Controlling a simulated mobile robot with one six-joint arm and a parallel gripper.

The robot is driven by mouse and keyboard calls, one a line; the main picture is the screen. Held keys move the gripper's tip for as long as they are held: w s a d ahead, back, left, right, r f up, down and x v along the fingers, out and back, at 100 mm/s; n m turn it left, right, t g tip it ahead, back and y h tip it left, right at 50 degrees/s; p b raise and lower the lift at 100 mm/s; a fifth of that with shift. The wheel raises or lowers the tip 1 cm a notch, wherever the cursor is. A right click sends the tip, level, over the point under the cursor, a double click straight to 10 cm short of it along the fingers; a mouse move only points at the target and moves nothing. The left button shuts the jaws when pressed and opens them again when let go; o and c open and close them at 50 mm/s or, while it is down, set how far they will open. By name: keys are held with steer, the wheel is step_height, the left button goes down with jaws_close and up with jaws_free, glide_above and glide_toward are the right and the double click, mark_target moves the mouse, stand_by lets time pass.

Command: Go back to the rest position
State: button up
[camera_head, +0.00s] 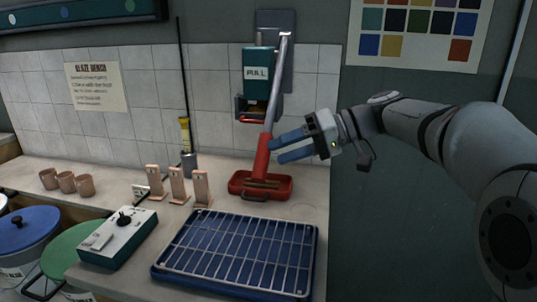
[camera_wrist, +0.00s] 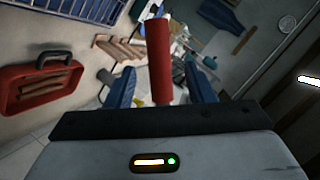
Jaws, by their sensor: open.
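My gripper (camera_head: 277,151) is open, its two blue fingers pointing left at the wall-mounted PULL box (camera_head: 257,75). A grey lever hangs down in front of this box and ends in a red handle (camera_head: 263,152). The fingertips are close beside the handle in the head view. In the wrist view the red handle (camera_wrist: 160,62) appears between the two spread fingers, with gaps on both sides. I cannot tell how far it reaches between them. Below, a red tray (camera_head: 236,187) with brown bars in it stands on the bench.
A blue tray with a wire rack (camera_head: 165,268) fills the bench front. Wooden stands (camera_head: 200,187), a green switch box (camera_head: 118,238) and several clay cups (camera_head: 67,182) stand to the left.

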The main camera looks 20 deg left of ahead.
steer(key=shift+w+d+r, duration=0.15)
steer(key=shift+d, duration=0.25)
steer(key=s+d+f+m+t+h+p, duration=0.2)
steer(key=s+d+f+m+h+p, duration=0.1)
steer(key=d, duration=0.7)
steer(key=s+d+f+m+t+h+p, duration=0.2)
steer(key=s+d+f+m+h+p, duration=0.1)
steer(key=s+d, duration=0.5)
steer(key=s+d+f+m+t+h+p, duration=0.3)
steer(key=s+d+m+h+p, duration=0.2)
steer(key=d, duration=0.8)
steer(key=s+h+p, duration=0.1)
steer(key=p, duration=0.1)
steer(key=shift+d+f+h+p, duration=0.3)
steer(key=shift+d, duration=0.05)
